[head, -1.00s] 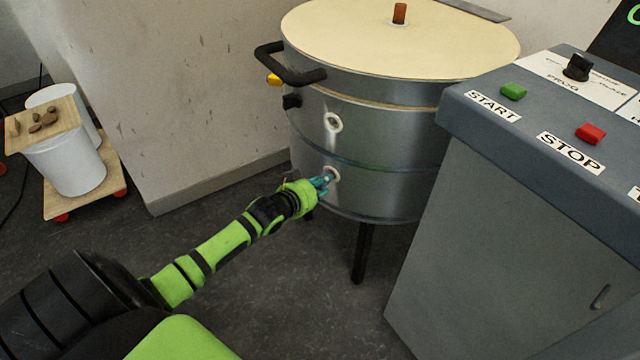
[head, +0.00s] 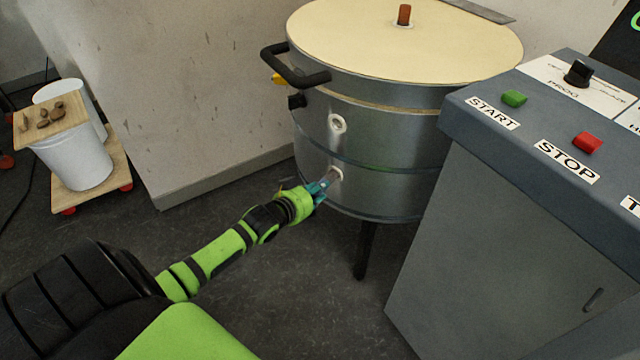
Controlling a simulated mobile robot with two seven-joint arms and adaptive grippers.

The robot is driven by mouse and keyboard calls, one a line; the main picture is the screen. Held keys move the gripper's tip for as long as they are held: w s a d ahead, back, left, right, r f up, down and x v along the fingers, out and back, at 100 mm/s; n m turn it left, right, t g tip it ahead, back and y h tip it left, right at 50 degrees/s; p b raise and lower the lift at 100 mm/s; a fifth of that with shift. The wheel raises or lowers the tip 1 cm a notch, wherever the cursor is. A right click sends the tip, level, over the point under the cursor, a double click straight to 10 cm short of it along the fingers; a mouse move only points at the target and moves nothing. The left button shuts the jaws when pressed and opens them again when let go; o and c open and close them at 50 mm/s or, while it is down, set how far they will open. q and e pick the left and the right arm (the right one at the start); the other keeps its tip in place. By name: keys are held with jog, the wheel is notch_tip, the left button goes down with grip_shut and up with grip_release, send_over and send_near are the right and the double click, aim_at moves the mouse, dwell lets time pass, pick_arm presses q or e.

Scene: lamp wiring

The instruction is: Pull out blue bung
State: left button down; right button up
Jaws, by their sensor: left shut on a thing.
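The round metal kiln (head: 400,150) stands at the centre, with two pale-rimmed holes in its side. The upper hole (head: 337,123) shows clear. The lower hole (head: 338,173) faces my left gripper (head: 318,187), which comes in from the lower left. Its teal fingertips are shut on the bung (head: 328,178). A short, dull, narrow length of it shows between the fingertips and the lower hole's rim. Its blue part is hard to tell from the teal fingertips. I cannot tell whether its tip is still inside the hole. My right gripper is not in view.
A grey console (head: 500,200) with START and STOP buttons stands close on the right. White buckets (head: 75,160) sit on a wheeled wooden board at the left. A black handle (head: 295,70) juts from the kiln. Floor left of the kiln is clear.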

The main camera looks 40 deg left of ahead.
pick_arm(q)
jog(key=shift+s+p, duration=0.7)
jog(key=shift+s, duration=0.4)
jog(key=shift+s+p, duration=1.45)
jog(key=shift+s, duration=0.85)
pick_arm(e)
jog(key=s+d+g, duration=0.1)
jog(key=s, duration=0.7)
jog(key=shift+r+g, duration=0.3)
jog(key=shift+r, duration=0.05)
